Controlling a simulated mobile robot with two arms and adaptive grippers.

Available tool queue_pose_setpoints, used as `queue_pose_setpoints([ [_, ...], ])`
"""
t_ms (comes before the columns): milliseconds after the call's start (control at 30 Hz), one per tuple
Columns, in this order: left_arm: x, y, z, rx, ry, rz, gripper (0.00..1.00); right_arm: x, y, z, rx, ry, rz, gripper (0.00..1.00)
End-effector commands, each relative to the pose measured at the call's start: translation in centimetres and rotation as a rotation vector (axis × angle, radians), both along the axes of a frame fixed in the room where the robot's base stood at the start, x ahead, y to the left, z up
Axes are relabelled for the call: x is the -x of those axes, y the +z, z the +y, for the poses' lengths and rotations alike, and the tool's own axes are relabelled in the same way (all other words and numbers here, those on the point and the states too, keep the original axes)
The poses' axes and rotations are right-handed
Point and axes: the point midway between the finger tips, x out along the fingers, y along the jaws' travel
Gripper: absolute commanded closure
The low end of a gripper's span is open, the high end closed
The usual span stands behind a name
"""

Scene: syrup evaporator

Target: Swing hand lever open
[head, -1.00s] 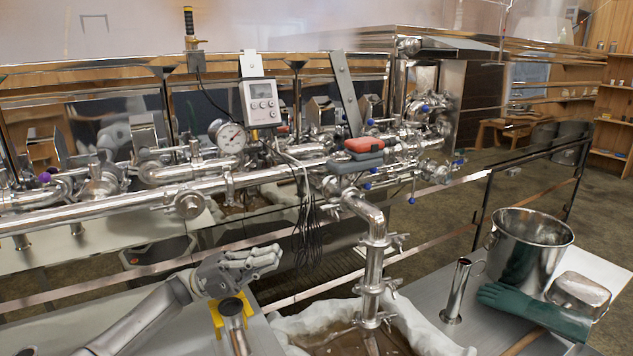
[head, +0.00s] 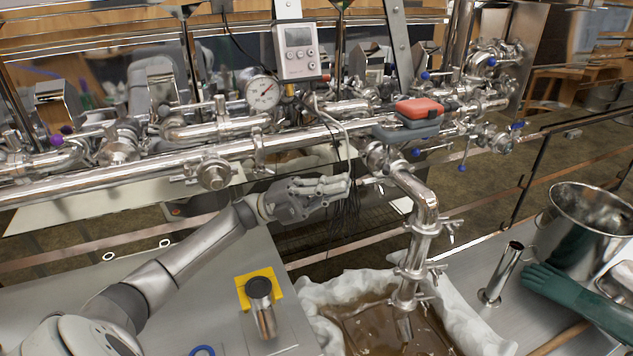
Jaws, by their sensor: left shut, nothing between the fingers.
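My left gripper (head: 340,186) is shut and empty, held in front of the steel pipework. Its fingertips are just left of a short steel lever-like handle (head: 369,181) beside the pipe elbow. I cannot tell whether they touch it. Several small blue-tipped levers show on the valves at the right, one of them pointing down (head: 462,167). A purple-tipped lever (head: 57,140) is at the far left. Which of these is the hand lever is not clear from the picture. My right gripper is not in view.
The vertical outlet pipe (head: 411,270) drops into a cloth-lined basin (head: 462,318) of brown liquid. Black cables (head: 346,212) hang behind my gripper. A bucket (head: 588,225) and green glove (head: 570,290) lie at right.

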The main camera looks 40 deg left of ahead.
Motion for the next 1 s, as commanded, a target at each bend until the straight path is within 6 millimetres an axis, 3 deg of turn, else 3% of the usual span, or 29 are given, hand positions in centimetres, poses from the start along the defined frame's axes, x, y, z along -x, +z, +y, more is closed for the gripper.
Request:
queue_pose_setpoints([
  [100, -0.9, 1.7, -2.1, 0.002, -0.002, -0.003, 1.00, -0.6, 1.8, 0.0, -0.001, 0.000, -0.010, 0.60],
  [400, -2.2, 3.0, -5.0, 0.001, -0.001, -0.001, 1.00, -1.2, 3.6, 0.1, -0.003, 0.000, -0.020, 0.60],
  [1000, -2.3, 3.0, -5.5, 0.000, 0.017, 0.001, 1.00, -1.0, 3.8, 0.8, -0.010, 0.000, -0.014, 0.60],
])
